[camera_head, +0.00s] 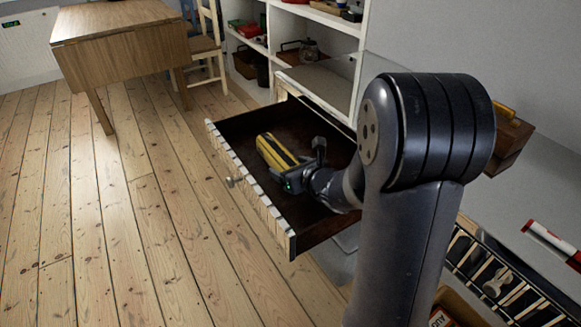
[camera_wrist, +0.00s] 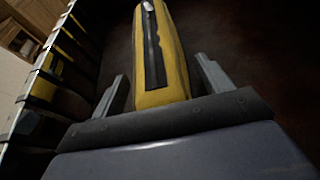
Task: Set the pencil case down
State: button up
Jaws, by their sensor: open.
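The pencil case (camera_head: 275,150) is yellow with dark stripes and lies in an open drawer (camera_head: 236,128) with a dark inside. In the wrist view the pencil case (camera_wrist: 163,60) shows a dark zip along its top, and its near end sits between my fingers. My gripper (camera_head: 302,160) is inside the drawer at the near end of the case. In the wrist view my gripper (camera_wrist: 166,85) is open, with a finger on each side of the case and a visible gap at each. The underside of the case is hidden.
White shelves (camera_head: 320,15) with several items stand behind the drawer. A wooden table (camera_head: 120,25) and a chair (camera_head: 207,45) stand at the back left. A red and white marker (camera_head: 548,238) lies at the right. The floorboards (camera_head: 110,230) at the left are clear.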

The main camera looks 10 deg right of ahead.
jog(key=shift+r+p, duration=0.4)
jog(key=shift+r, duration=0.15)
jog(key=p+v, duration=0.2)
jog(key=v, duration=0.9)
jog(key=shift+w+d+r+p, duration=0.1)
jog(key=shift+p, duration=0.2)
jog(key=shift+s+r, duration=0.1)
jog(key=shift+s, duration=0.45)
jog(key=shift+c, duration=0.5)
